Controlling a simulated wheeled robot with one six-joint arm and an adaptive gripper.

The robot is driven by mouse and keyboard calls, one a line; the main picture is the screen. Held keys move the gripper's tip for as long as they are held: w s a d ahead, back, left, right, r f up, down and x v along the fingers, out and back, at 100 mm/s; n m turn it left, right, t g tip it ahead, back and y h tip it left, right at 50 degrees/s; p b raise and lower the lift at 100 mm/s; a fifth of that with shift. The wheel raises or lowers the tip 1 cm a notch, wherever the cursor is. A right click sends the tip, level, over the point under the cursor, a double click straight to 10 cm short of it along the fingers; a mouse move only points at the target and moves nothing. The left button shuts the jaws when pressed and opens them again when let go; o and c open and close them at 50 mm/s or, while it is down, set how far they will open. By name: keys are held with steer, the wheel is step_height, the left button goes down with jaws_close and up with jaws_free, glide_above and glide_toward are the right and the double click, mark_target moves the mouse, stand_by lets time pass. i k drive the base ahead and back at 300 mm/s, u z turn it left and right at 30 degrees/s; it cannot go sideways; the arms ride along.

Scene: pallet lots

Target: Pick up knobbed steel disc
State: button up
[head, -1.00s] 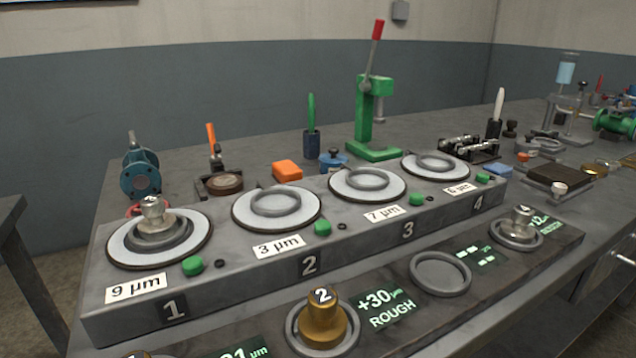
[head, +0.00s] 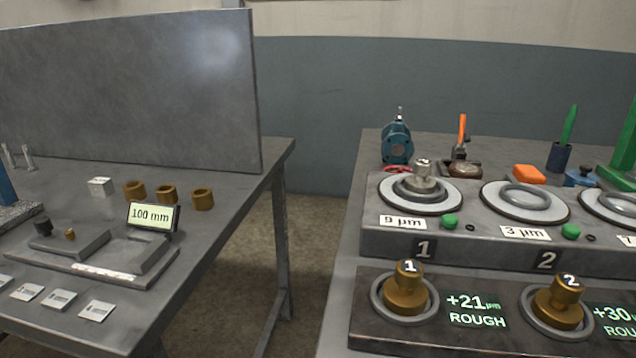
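A knobbed steel disc (head: 424,178) sits upright inside a dark ring on the round white plate (head: 452,203) of station 1, at the left end of the grey bench unit (head: 378,240). Its knob has a mark on top that is too small to read. My gripper is not in view.
Brass knobbed pieces marked 1 (head: 406,291) and 2 (head: 558,304) sit in rings on the front panel (head: 500,346). A left table (head: 196,246) holds several brass rings and a 100 mm display (head: 151,217). Open floor (head: 315,220) lies between the tables.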

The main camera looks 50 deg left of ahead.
mark_target(420, 182)
steer(key=u, duration=1.5)
steer(key=k, duration=1)
steer(key=u, duration=1.7)
steer(key=i, duration=1.4)
steer(key=z, duration=2.1)
